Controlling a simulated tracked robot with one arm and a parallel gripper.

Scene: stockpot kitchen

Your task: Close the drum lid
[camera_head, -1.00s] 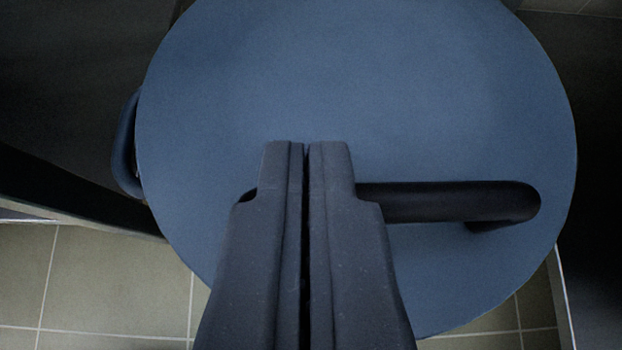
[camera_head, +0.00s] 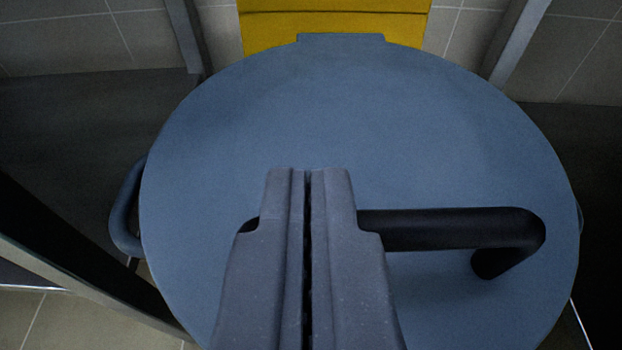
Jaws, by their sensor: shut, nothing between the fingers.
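The drum lid (camera_head: 370,120) is a round blue-grey disc that fills the middle of the view. A dark bar handle (camera_head: 450,228) runs across its near half, and its left part is hidden behind my gripper. My gripper (camera_head: 309,172) is shut and empty, with its fingertips over the lid near the handle. I cannot tell whether the fingers touch the lid or the handle. The drum body is mostly hidden under the lid; a blue side handle (camera_head: 126,215) shows at its left. I cannot tell whether the lid sits flat on the rim.
A yellow panel (camera_head: 335,28) stands behind the lid's far edge, against a grey tiled wall (camera_head: 90,45). Grey posts rise at the left and right of it. Dark surfaces flank the drum. Tiled floor (camera_head: 28,315) shows at the lower left.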

